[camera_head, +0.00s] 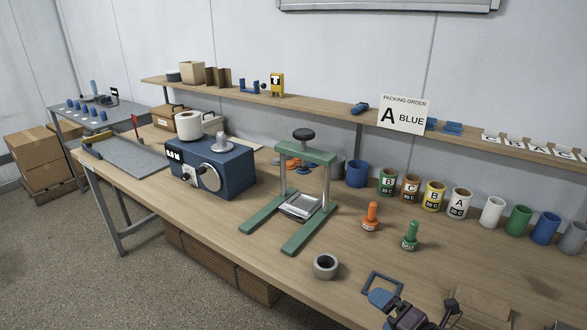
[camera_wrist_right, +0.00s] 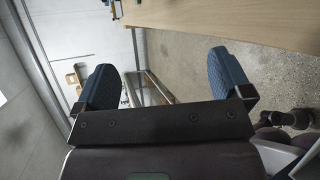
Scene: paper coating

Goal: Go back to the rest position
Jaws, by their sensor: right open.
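My right gripper (camera_head: 376,291) is low at the front right of the head view, by the near edge of the workbench (camera_head: 190,205). In the right wrist view its two blue padded fingers (camera_wrist_right: 162,80) stand wide apart with nothing between them. Beyond them are the floor, a wall and part of the bench top. My left gripper is not in the head view.
On the bench stand a blue machine (camera_head: 222,172), a green press frame (camera_head: 318,158), a grey ring (camera_head: 325,266), orange (camera_head: 370,218) and green (camera_head: 410,237) stamps, and several labelled cups. A shelf with a packing sign (camera_head: 404,114) runs behind. Cardboard lies near the right gripper.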

